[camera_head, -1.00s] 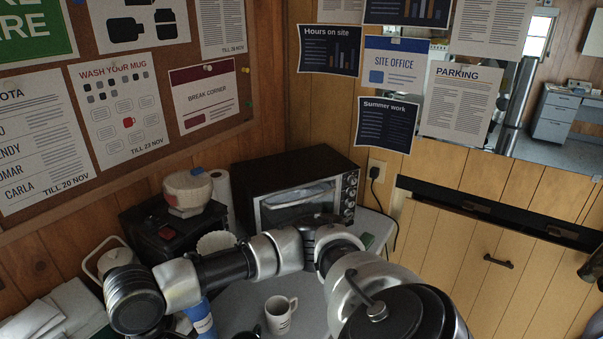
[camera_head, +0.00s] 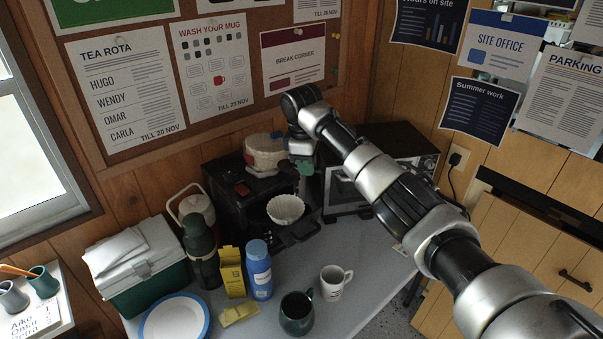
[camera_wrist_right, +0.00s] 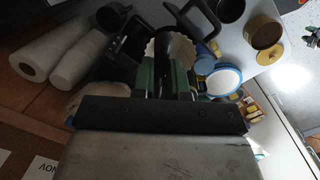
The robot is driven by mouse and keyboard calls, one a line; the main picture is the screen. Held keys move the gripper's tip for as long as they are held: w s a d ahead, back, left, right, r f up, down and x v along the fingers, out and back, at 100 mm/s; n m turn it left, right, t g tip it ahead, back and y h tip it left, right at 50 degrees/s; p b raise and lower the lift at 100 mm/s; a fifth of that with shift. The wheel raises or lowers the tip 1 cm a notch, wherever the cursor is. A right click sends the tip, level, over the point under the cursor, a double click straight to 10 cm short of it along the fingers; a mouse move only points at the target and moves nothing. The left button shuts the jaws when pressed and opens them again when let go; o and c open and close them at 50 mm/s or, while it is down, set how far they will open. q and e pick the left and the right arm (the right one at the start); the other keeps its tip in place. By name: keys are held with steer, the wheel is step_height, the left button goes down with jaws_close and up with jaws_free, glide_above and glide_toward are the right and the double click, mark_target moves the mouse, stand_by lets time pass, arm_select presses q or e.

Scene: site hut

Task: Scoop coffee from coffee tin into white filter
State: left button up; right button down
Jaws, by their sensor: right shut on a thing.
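The white filter (camera_head: 286,209) is a fluted paper cup at the front of the black coffee maker (camera_head: 232,195). My right gripper (camera_head: 303,165) is above and just behind the filter. In the right wrist view its green fingers (camera_wrist_right: 163,78) are shut on a thin dark thing, which looks like a scoop handle; any scoop bowl is not clear. The filter (camera_wrist_right: 172,42) shows beyond the fingertips. An open round tin with a gold rim and brown contents, apparently the coffee tin (camera_wrist_right: 264,33), stands at the upper right there. My left gripper is not in view.
A toaster oven (camera_head: 350,195) stands right of the coffee maker, partly behind my arm. A dark flask (camera_head: 201,252), yellow pack (camera_head: 231,272), blue bottle (camera_head: 259,268), white mug (camera_head: 332,284) and dark mug (camera_head: 297,314) stand in front. A blue-rimmed plate (camera_head: 148,325) lies left.

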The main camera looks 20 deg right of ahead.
steer(key=w+f+n+p, duration=0.1)
steer(key=f+n, duration=0.1)
steer(key=n, duration=0.1)
steer(key=w+f+n+t+y+p, duration=0.1)
steer(key=f+n, duration=0.1)
steer(key=n, duration=0.2)
steer(key=w+f+n+p, duration=0.1)
steer(key=f+n, duration=0.1)
steer(key=n, duration=0.1)
steer(key=shift+w+a+f+n+y, duration=0.1)
steer(key=shift+a+f+n+y, duration=0.05)
steer(key=shift+a+n+y, duration=0.2)
steer(key=t+p, duration=0.1)
steer(key=p, duration=0.1)
steer(key=shift+d+f+p, duration=0.15)
steer(key=shift+d+p, duration=0.05)
steer(key=shift+p, duration=0.2)
steer(key=shift+s+f+t+y, duration=0.2)
steer(key=shift+t+y, duration=0.05)
steer(key=shift+t, duration=0.45)
steer(key=t+y+b, duration=0.1)
steer(key=t+b, duration=0.1)
steer(key=b, duration=0.1)
steer(key=f+t+y+b, duration=0.1)
steer(key=t+b, duration=0.2)
steer(key=t+y+b, duration=0.1)
steer(key=t+b, duration=0.2)
steer(key=shift+s+d+f+b, duration=0.15)
steer(key=shift+s+f+b, duration=0.15)
steer(key=shift+f, duration=0.1)
